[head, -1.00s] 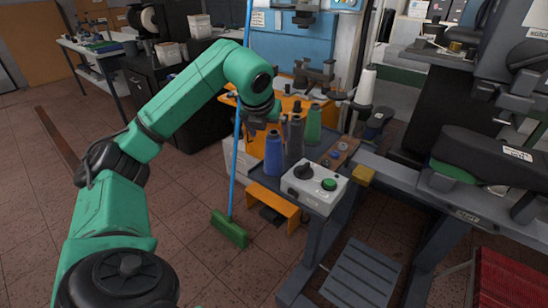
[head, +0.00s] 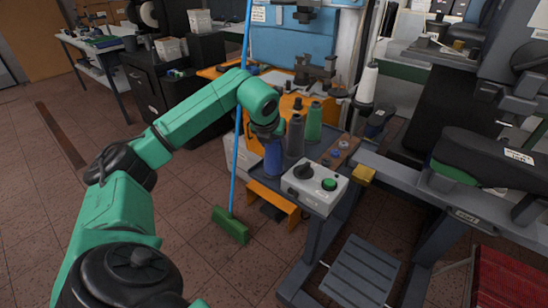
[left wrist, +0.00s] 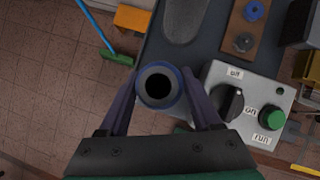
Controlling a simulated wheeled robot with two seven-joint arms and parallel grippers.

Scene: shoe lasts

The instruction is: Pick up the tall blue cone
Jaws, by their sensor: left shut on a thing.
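The tall blue cone (head: 273,160) stands upright on the dark bench top, at its left end. My left gripper (head: 271,137) is around its upper part, coming from above. In the left wrist view the cone's round open top (left wrist: 160,104) sits between the two fingers of my left gripper (left wrist: 160,82), which are shut on it. The cone's upper part is hidden behind the gripper in the head view. I see no clear gap between its base and the bench. My right gripper is not in view.
A dark grey cone (head: 295,138) stands close behind the blue one, with a green cone (head: 314,122) beyond. A grey control box (head: 315,187) with knob and green button is just right. A blue-handled broom (head: 236,150) stands left. Floor at left is clear.

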